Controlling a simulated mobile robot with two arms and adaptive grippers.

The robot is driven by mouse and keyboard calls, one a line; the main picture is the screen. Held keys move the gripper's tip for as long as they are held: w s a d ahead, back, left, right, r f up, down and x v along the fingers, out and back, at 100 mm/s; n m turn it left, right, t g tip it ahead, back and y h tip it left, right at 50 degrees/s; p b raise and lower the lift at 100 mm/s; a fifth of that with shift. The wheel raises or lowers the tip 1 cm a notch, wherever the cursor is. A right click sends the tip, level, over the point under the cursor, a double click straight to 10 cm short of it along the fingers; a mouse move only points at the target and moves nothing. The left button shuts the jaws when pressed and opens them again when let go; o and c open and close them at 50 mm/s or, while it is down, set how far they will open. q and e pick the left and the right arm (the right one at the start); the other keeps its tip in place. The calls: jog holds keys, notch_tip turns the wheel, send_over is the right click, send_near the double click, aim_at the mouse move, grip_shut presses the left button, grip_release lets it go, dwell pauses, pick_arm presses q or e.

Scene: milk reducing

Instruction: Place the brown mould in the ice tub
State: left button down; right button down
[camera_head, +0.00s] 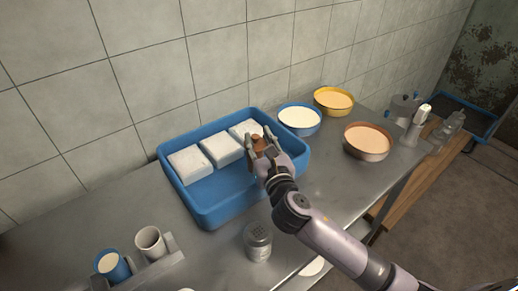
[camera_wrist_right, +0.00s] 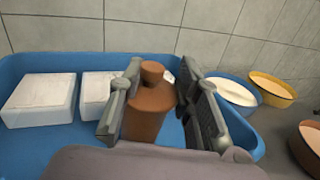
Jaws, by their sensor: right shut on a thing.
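The brown mould (camera_head: 259,145) is a small bottle-shaped piece with a narrow neck. My right gripper (camera_head: 258,139) is shut on it, one finger on each side, as the right wrist view also shows for the mould (camera_wrist_right: 147,112) and the gripper (camera_wrist_right: 156,88). They are over the right part of the blue ice tub (camera_head: 218,210). The tub also shows in the right wrist view (camera_wrist_right: 35,145). White ice blocks (camera_head: 190,164) stand along its back side. The mould's lower end is hidden, so I cannot tell whether it touches the tub floor. My left gripper is not in view.
Blue (camera_head: 299,119), yellow (camera_head: 334,99) and brown (camera_head: 367,141) round pans with pale contents stand right of the tub. A shaker (camera_head: 258,242) stands in front. A blue cup (camera_head: 112,266) and a white cup (camera_head: 150,242) sit in a holder at front left. Tiled wall behind.

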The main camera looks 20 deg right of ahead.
jog(key=shift+f, duration=1.15)
jog(key=shift+f, duration=0.1)
jog(key=c, duration=1.2)
grip_release()
jog(key=shift+s, duration=0.35)
jog(key=s+b, duration=0.1)
jog(key=s, duration=1)
jog(key=shift+s+b, duration=0.15)
jog(key=shift+b, duration=0.2)
